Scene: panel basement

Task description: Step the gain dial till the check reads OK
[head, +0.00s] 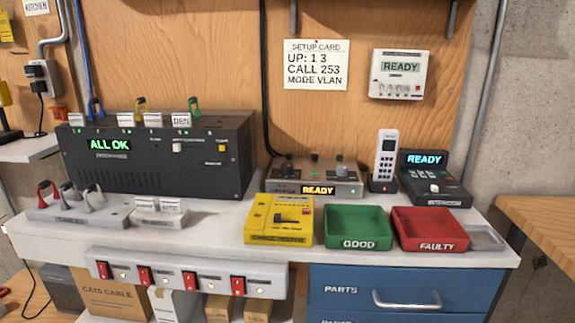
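A silver box (317,175) stands at the back middle of the bench with a lit amber READY display (318,190). It has a grey round knob (342,170) on its right and a darker control (285,170) on its left. Its small labels are too small to read, so I cannot tell which control is the gain dial. The black rack unit (155,155) at the left has a green display (109,145) reading ALL OK. Neither of my grippers is in view, and nothing touches the silver box.
A handset (386,155) and black desk unit (432,180) stand right. A setup card (315,66) hangs above.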

